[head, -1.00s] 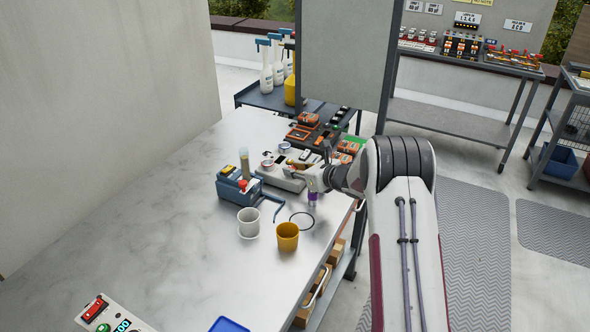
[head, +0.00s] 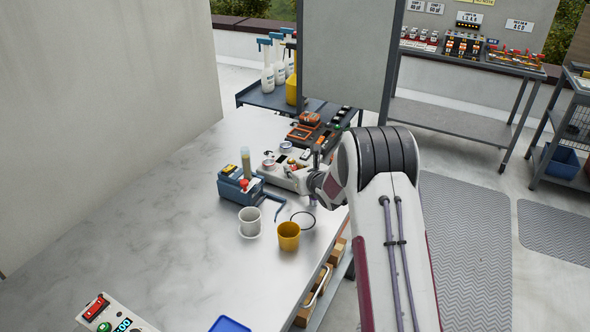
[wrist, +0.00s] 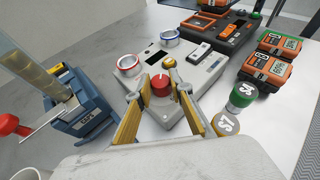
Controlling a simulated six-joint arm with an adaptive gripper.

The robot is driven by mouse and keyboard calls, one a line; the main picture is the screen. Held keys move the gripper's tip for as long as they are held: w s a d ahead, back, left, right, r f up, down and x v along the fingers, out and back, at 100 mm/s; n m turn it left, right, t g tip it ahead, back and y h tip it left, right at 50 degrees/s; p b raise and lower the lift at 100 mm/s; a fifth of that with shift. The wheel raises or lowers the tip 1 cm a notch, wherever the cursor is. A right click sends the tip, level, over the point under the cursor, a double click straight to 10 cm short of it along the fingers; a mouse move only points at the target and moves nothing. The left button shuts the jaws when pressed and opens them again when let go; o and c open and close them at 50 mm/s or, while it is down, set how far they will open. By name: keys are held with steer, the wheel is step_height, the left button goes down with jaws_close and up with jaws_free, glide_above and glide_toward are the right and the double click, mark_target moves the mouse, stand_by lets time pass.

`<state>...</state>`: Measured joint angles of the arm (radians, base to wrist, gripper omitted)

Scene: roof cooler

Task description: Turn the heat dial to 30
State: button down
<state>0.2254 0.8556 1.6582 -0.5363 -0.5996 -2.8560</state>
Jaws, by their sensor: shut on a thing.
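The red dial (wrist: 160,84), which has a pale pointer mark, sits on the near end of a white-grey device (wrist: 172,62). My gripper (wrist: 162,85) has its yellow-padded fingers on either side of this dial and is shut on it. In the head view the device (head: 277,176) stands near the table's right edge, and my gripper (head: 302,178) is at its right end. There my wrist hides the dial. I cannot read any number at the dial.
A blue device (head: 240,187) with a tube stands left of the dial's device. A white cup (head: 249,220) and a yellow cup (head: 288,236) stand in front. Orange-and-black instruments (wrist: 270,65) lie to the right and behind.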

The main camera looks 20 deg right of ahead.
steer(key=shift+r+m+h, duration=0.1)
steer(key=shift+m+h, duration=0.3)
steer(key=shift+h, duration=0.1)
stand_by(0.3)
steer(key=c, duration=1.8)
jaws_free()
steer(key=shift+v, duration=5.95)
